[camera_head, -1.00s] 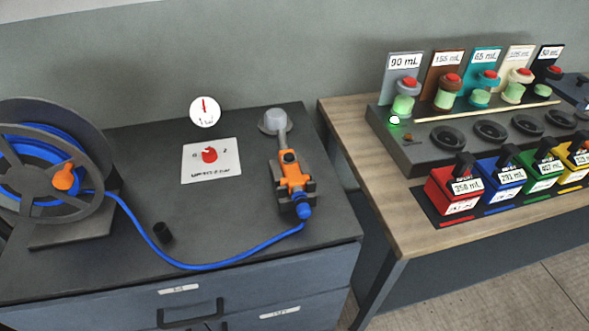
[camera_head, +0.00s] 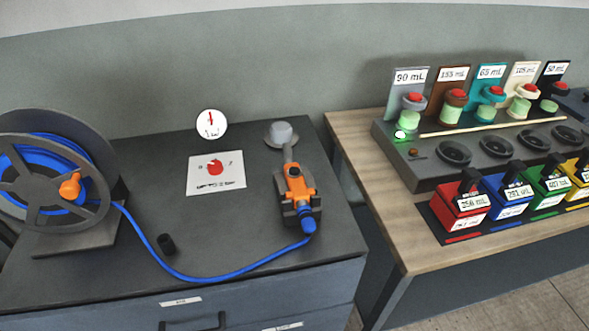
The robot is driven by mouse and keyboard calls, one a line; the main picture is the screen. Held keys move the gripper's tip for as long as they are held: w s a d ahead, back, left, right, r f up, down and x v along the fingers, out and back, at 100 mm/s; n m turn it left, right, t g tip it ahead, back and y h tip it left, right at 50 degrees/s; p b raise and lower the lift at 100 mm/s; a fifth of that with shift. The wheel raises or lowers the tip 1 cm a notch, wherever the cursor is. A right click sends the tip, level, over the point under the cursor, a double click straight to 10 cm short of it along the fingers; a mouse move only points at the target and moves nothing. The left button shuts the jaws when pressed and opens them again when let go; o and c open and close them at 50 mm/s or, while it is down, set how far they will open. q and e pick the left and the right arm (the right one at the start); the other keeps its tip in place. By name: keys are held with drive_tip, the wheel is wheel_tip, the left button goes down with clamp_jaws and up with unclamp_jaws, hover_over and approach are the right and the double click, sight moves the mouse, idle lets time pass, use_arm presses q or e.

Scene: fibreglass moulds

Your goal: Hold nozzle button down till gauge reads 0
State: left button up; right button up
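The orange nozzle (camera_head: 296,186) rests in a dark cradle on the dark cabinet top, its grey cup-shaped end (camera_head: 281,134) pointing to the back. A dark button (camera_head: 293,171) shows on top of its body. The blue hose (camera_head: 215,280) runs from the nozzle's front end to the reel at left. The round white gauge (camera_head: 211,124) stands at the back with a red needle pointing about straight up; its figures are too small to read. Neither of my grippers is in view.
The hose reel (camera_head: 62,180) with an orange knob stands at left. A white card (camera_head: 216,173) with a red dial and a small black cylinder (camera_head: 166,244) are on the cabinet. The wooden table (camera_head: 420,247) at right holds labelled bottles and coloured boxes (camera_head: 463,209).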

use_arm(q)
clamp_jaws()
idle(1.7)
